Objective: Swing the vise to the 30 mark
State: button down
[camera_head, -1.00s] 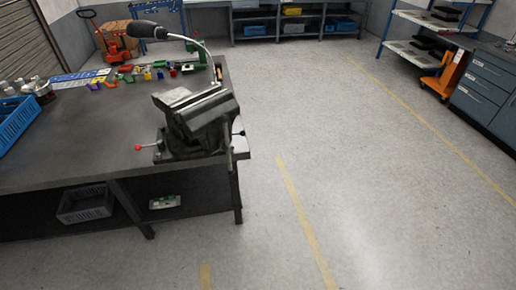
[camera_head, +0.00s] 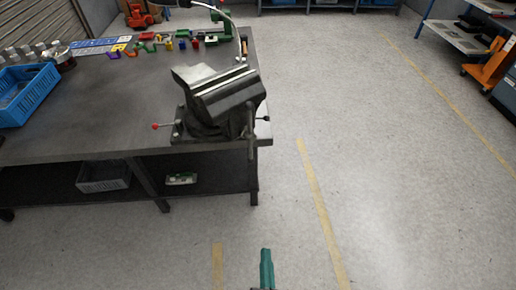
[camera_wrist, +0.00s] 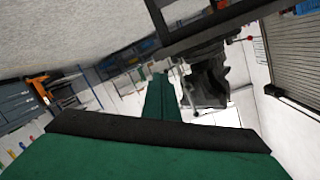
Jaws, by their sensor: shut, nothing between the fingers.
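The dark grey vise (camera_head: 220,98) is bolted at the near right corner of the workbench (camera_head: 110,105). Its jaws point up and to the right, and a lever with a red knob (camera_head: 155,126) sticks out at its left base. I cannot read any angle marks on its base. In the wrist view the vise (camera_wrist: 205,78) shows beyond the fingers, looking tilted. My gripper (camera_head: 266,256) shows as green fingers at the bottom of the head view, over the floor and well apart from the vise. In the wrist view its green fingers (camera_wrist: 160,97) are together and empty.
A blue crate (camera_head: 28,95) stands on the bench's left side. Several small coloured parts (camera_head: 165,42) and a curved lamp neck (camera_head: 226,20) are at the back. A grey crate (camera_head: 103,178) sits on the lower shelf. The floor right of the bench is free.

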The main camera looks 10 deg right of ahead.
jog(key=w+d+r+m+t+y, duration=0.1)
jog(key=w+d+r+m, duration=0.15)
jog(key=w, duration=0.65)
jog(key=w+d+r+m, duration=0.1)
jog(key=w+r+m, duration=0.3)
jog(key=w, duration=0.5)
jog(key=w+d+r+m+t+y, duration=0.1)
jog(key=w+d+r+m, duration=0.2)
jog(key=w, duration=0.6)
jog(key=w+a, duration=0.5)
jog(key=w, duration=0.3)
jog(key=shift+a+m, duration=0.3)
jog(key=shift+m, duration=0.05)
jog(key=shift+d+f, duration=0.1)
jog(key=shift+f, duration=0.05)
